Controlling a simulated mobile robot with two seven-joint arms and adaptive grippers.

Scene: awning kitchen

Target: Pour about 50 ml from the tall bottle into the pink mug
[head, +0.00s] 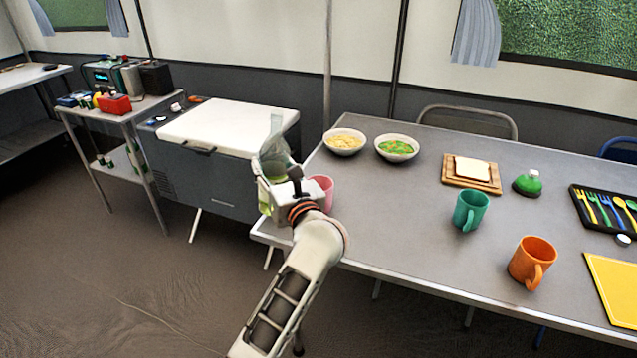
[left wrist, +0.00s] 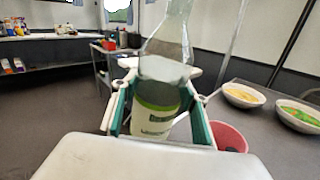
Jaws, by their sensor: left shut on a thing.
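The tall bottle (head: 274,147) is clear with a green and white label, which shows in the left wrist view (left wrist: 158,112). My left gripper (head: 277,177) is shut around its body and holds it close to upright at the table's left end. The pink mug (head: 325,188) stands on the table's left edge, just right of the gripper, which partly hides it in the head view. In the left wrist view the pink mug (left wrist: 230,136) is to the right of the bottle, partly behind the finger. Its inside cannot be seen clearly. My right gripper is not in view.
A white-lidded cooler (head: 225,127) stands behind the gripper.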

